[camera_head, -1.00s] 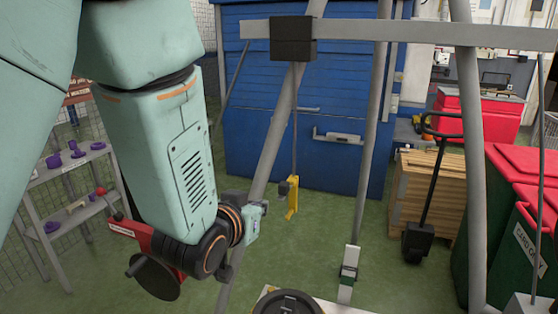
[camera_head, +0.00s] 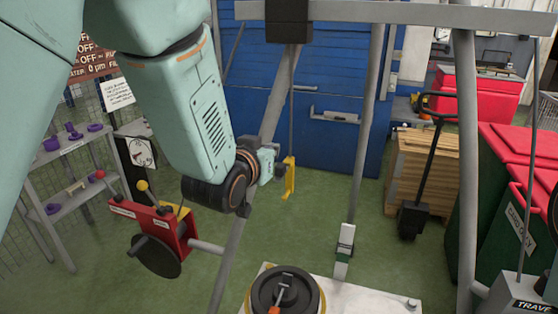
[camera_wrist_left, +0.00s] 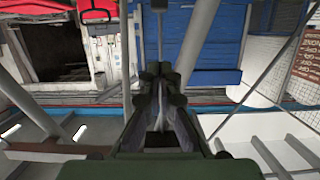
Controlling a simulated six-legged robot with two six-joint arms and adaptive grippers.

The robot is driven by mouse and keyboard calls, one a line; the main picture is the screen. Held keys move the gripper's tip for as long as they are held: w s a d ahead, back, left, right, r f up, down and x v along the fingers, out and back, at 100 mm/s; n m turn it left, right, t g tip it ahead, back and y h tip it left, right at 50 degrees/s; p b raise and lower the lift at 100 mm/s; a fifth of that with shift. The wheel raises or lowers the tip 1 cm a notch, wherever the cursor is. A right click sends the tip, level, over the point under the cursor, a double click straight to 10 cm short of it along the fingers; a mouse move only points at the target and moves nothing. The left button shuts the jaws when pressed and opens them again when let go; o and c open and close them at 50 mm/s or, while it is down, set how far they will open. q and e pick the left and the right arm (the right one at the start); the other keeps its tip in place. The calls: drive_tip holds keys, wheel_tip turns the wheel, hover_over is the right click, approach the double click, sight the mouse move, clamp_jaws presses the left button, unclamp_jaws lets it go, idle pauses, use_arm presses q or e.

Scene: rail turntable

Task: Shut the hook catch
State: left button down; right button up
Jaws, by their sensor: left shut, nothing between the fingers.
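A yellow hook (camera_head: 289,178) hangs on a thin cable from the overhead beam in the head view. Its upper part is partly covered by the end of my left arm, and I cannot make out its catch. My left gripper (camera_head: 268,165) is just left of the hook in the head view; I cannot tell whether it touches it. In the left wrist view the fingers of my left gripper (camera_wrist_left: 160,72) are together with nothing between them. I cannot make out the hook in that view. My right gripper is not in view.
A grey beam (camera_head: 400,14) on slanted legs spans the top. A red stand with a dark disc (camera_head: 157,256) is below my left arm. A round black turntable part (camera_head: 286,290) is at the bottom. A pallet jack (camera_head: 432,165) and green bins with red lids (camera_head: 508,150) are right.

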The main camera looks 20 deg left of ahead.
use_arm(q)
hover_over(276, 180)
drive_tip(key=shift+w+f, duration=0.2)
drive_tip(key=shift+f, duration=0.4)
drive_tip(key=shift+s+f+p, duration=0.2)
drive_tip(key=shift+f+p, duration=0.15)
drive_tip(key=shift+f, duration=1.45)
drive_tip(key=shift+d+f, duration=0.1)
drive_tip(key=shift+f, duration=0.05)
